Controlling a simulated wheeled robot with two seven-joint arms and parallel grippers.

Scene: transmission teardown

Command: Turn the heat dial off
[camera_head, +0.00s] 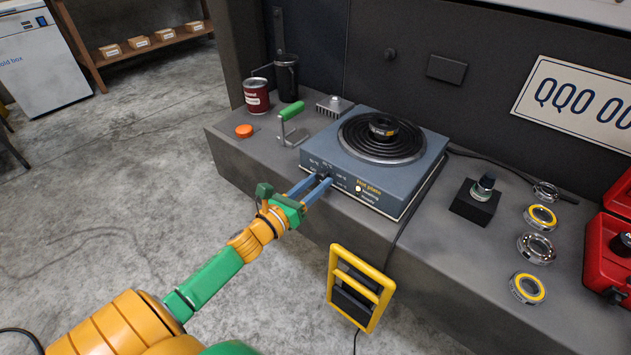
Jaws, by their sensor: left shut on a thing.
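The blue-grey hot plate (420,186) sits on the dark bench, with a black coil on top and a bearing-like ring (383,126) resting on the coil's middle. Its front panel carries printed markings, a label and a small lit yellow lamp (358,188). The heat dial (322,174) is on the left part of that panel, mostly hidden by fingers. My left gripper (319,183) reaches in from the lower left, its two blue fingers shut around the dial at the panel. The dial's pointer setting cannot be made out. My right gripper is not in view.
A green-handled metal clamp (291,122), a red can (256,96) and a dark cup (287,78) stand left of the hot plate. A black block (475,203), several rings and a red case (612,245) lie right. A yellow-framed item (358,288) hangs at the bench front.

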